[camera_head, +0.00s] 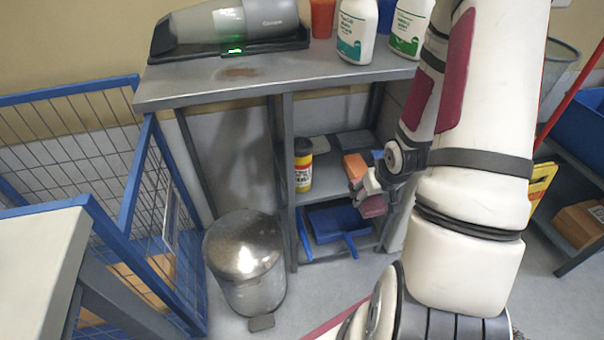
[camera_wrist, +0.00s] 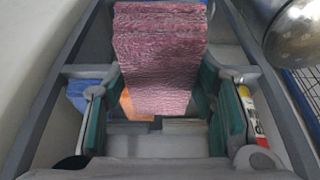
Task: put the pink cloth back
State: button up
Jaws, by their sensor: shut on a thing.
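The pink cloth (camera_wrist: 160,55), a folded dark-pink stack, is between the two fingers of my gripper (camera_head: 372,188). In the wrist view it fills the space between the green finger pads. In the head view the cloth (camera_head: 373,207) shows just below the fingers, in front of the rack's cubby shelves (camera_head: 333,188). My gripper is shut on it. An orange folded cloth (camera_head: 355,167) lies on the upper shelf behind my gripper, and it shows partly past the pink cloth in the wrist view (camera_wrist: 128,104). A blue item (camera_head: 377,155) is mostly hidden behind my gripper.
On the upper shelf stand a yellow bottle (camera_head: 303,165) at the left and flat grey items (camera_head: 320,143) at the back. A blue dustpan (camera_head: 337,220) is on the lower shelf. A metal bin (camera_head: 243,255) and a blue wire cage (camera_head: 150,200) stand at the left.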

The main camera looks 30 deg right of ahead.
jog(key=b, duration=0.4)
send_over(328, 176)
jog(key=s, duration=0.1)
jog(key=shift+s+a+f, duration=0.15)
jog(key=shift+a+f, duration=0.1)
jog(key=shift+f, duration=0.6)
jog(key=shift+s+f+b, duration=0.1)
jog(key=shift+f+b, duration=0.9)
jog(key=shift+f, duration=0.7)
jog(key=shift+f, duration=0.2)
jog(key=o, duration=1.2)
jog(key=shift+o, duration=0.2)
jog(key=shift+r, duration=0.1)
